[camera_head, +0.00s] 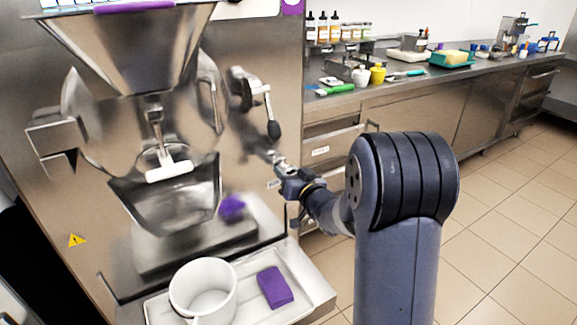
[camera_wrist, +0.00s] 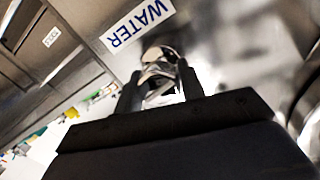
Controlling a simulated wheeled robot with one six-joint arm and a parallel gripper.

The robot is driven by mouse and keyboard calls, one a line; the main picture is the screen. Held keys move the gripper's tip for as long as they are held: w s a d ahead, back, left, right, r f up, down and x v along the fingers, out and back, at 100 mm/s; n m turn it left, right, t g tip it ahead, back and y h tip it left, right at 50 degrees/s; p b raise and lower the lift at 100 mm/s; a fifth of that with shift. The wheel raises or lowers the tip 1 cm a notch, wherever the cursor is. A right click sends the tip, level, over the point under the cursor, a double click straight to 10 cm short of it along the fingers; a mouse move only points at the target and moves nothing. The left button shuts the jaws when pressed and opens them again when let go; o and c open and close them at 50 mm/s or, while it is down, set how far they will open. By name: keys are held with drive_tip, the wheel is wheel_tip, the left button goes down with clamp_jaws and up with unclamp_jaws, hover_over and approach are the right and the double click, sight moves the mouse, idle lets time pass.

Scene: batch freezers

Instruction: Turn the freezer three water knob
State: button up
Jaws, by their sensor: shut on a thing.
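The water knob (camera_wrist: 160,54) is a shiny metal piece beside the blue-on-white WATER label (camera_wrist: 137,23) in the wrist view. My gripper (camera_wrist: 158,80) has its two dark fingers on either side of the knob and is shut on it. In the head view my gripper (camera_head: 280,161) reaches the steel front of the freezer (camera_head: 265,105), just below a dark-tipped lever (camera_head: 273,128). The knob is too small and hidden to make out in the head view.
A steel tray (camera_head: 318,286) holds a white pitcher (camera_head: 203,290) and a purple sponge (camera_head: 275,287). A steel hopper (camera_head: 130,45) and spout (camera_head: 170,198) are at the left. A counter (camera_head: 410,88) with bottles and containers runs behind. The tiled floor at right is clear.

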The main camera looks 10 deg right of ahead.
drive_tip(key=shift+m+p, duration=0.65)
drive_tip(key=shift+m, duration=0.35)
drive_tip(key=o, duration=1)
drive_tip(key=shift+s, duration=0.1)
drive_tip(key=v, duration=1)
drive_tip(key=shift+s+d, duration=0.2)
drive_tip(key=shift+s, duration=0.1)
drive_tip(key=shift+w, duration=0.15)
